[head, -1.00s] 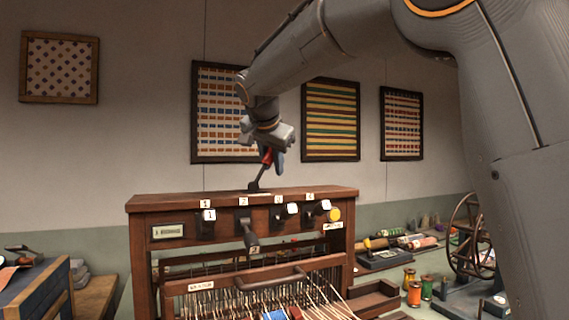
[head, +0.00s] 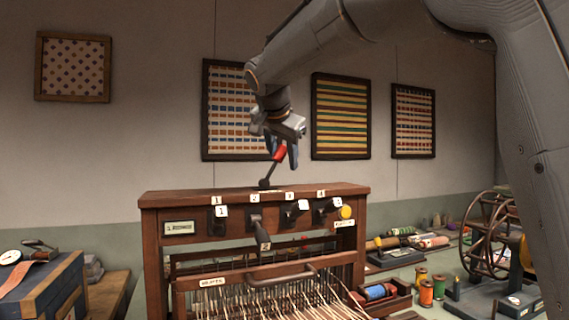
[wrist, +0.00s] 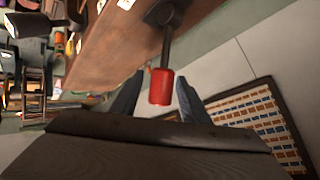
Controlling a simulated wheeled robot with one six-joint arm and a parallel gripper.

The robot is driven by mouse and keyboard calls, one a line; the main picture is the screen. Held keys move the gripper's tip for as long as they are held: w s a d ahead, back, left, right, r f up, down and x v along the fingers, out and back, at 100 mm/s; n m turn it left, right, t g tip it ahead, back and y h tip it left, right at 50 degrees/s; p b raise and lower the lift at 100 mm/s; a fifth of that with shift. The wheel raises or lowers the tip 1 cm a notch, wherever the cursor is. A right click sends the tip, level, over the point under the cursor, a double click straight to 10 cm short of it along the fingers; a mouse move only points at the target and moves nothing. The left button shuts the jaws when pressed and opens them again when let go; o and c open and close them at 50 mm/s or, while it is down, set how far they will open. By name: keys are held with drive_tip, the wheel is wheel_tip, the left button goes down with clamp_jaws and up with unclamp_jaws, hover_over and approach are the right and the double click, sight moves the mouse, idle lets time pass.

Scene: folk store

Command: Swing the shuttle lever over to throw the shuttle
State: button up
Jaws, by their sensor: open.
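The shuttle lever (head: 280,153) has a red grip on a dark rod that rises from the top of the wooden loom (head: 240,197). It leans to the right in the head view. My gripper (head: 282,156) is open, with its fingers pointing down on either side of the red grip. In the wrist view the red grip (wrist: 161,87) sits between my two fingers (wrist: 158,84), with room visible at its sides. The blue shuttle (head: 375,292) lies in the box at the loom's right side.
Numbered dark levers (head: 255,220) line the loom's front, with a yellow knob (head: 345,212) at right. A beater handle (head: 283,276) crosses the warp. Spools (head: 426,292) and a spinning wheel (head: 487,235) stand right. A blue-sided bench (head: 45,295) stands left.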

sight(282, 147)
drive_tip(key=v, duration=0.5)
drive_tip(key=shift+s+a+r+b, duration=0.1)
drive_tip(key=shift+s+r+b, duration=0.15)
drive_tip(key=shift+b, duration=0.1)
idle(0.4)
